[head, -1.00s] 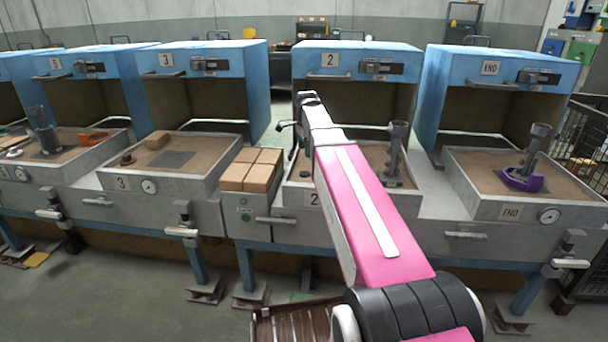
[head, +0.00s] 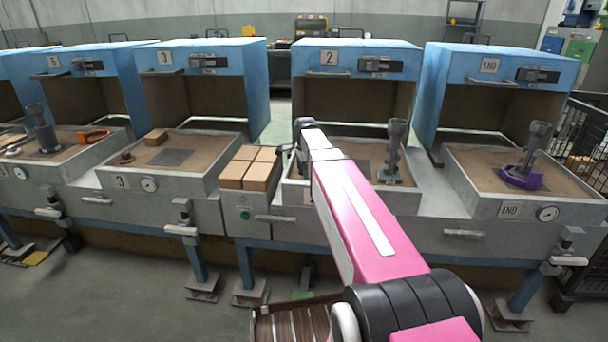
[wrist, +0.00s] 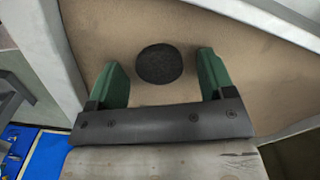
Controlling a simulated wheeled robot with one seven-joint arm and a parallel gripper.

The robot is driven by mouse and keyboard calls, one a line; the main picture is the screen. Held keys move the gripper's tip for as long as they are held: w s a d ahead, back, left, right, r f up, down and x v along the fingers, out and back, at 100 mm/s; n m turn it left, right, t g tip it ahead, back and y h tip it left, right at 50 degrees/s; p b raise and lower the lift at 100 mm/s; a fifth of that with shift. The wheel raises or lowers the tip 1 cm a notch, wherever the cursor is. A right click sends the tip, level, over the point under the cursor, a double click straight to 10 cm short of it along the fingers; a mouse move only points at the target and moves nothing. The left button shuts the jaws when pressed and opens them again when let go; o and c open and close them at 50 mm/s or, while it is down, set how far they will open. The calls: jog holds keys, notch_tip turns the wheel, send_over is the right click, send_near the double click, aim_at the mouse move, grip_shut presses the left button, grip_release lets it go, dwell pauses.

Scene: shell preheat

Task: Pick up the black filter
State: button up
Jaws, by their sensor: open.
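The black filter (wrist: 160,63) is a round, dark, rough-textured disc lying on the brown sandy bed (wrist: 240,85) of a tray in the wrist view. My gripper (wrist: 160,69) has two green fingers spread open, one on each side of the filter with a gap to both. Nothing is held. How high the fingertips are above the bed is hard to tell. In the head view my pink arm reaches over the station marked 2, and the filter is not visible there.
Pale tray walls (wrist: 60,62) run close by my gripper. In the head view, a grey post (head: 393,150) stands in tray 2, right of my arm. Tan blocks (head: 250,168) sit left of it. Blue hoods (head: 357,55) stand behind the trays.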

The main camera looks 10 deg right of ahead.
jog(key=shift+c, duration=0.3)
jog(key=c, duration=0.9)
jog(key=shift+r, duration=0.15)
jog(key=shift+c, duration=0.2)
